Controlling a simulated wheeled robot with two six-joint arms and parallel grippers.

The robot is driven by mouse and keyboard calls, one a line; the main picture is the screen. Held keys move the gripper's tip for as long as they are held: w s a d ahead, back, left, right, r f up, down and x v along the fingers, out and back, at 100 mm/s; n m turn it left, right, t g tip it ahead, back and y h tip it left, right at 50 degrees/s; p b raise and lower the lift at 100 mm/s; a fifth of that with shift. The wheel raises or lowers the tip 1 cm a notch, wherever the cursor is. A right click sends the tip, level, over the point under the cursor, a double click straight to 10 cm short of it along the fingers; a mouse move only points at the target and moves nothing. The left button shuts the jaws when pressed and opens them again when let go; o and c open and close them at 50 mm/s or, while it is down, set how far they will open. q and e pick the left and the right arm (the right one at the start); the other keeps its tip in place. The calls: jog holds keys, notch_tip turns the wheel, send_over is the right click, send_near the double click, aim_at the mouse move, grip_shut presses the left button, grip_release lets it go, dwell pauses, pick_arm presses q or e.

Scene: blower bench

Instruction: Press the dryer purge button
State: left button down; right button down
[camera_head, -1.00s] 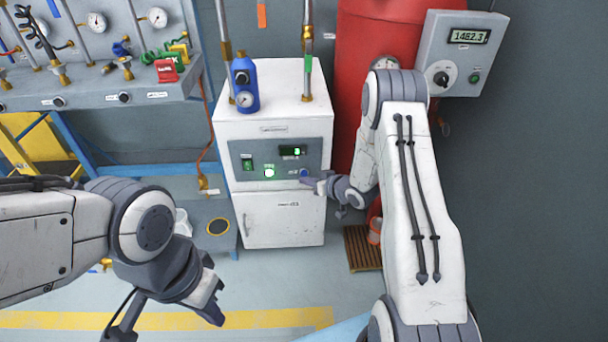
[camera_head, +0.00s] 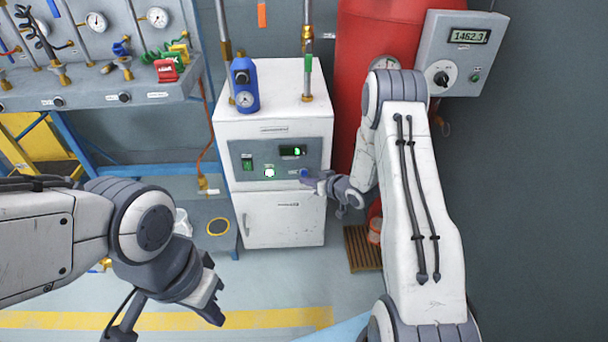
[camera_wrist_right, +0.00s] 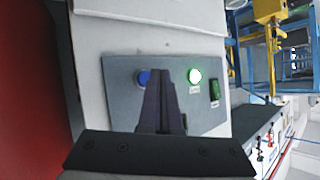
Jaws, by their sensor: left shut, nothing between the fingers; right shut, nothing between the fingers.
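The white dryer cabinet (camera_head: 285,218) stands in the middle of the head view with a grey control panel (camera_head: 240,148) on its upper front. A blue button (camera_head: 304,172) sits at the panel's right side; its label is too small to read. My right gripper (camera_head: 306,182) is shut and empty, its tips close to the blue button. In the right wrist view the blue button (camera_wrist_right: 143,77) shows beside the closed fingertips (camera_wrist_right: 157,78). Whether they touch it cannot be told. My left gripper (camera_head: 215,300) is shut and empty, low at the left, away from the dryer.
The panel also has a lit round button (camera_head: 269,173), a green switch (camera_head: 247,164) and a small display (camera_head: 292,151). A blue bottle-shaped unit (camera_head: 244,85) and vertical pipes rise from the cabinet top. A red tank (camera_head: 375,38) stands behind my right arm.

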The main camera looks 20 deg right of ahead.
jog(key=shift+w, duration=0.1)
jog(key=shift+w+d, duration=0.1)
jog(key=shift+w, duration=0.2)
jog(key=shift+w+d, duration=0.1)
jog(key=shift+w, duration=0.25)
dwell(0.8)
jog(key=shift+s, duration=0.1)
jog(key=shift+s+a+p, duration=0.2)
jog(key=shift+s+p, duration=0.25)
jog(key=shift+s, duration=0.2)
jog(key=shift+s+a+p, duration=0.15)
jog(key=shift+s+a, duration=0.1)
jog(key=shift+s, duration=0.55)
jog(key=shift+s+a+p, duration=0.1)
jog(key=shift+s+a, duration=0.1)
jog(key=shift+s, duration=0.65)
jog(key=shift+s+a+p, duration=0.15)
jog(key=shift+s+a, duration=0.1)
jog(key=shift+s, duration=0.55)
jog(key=shift+r, duration=0.1)
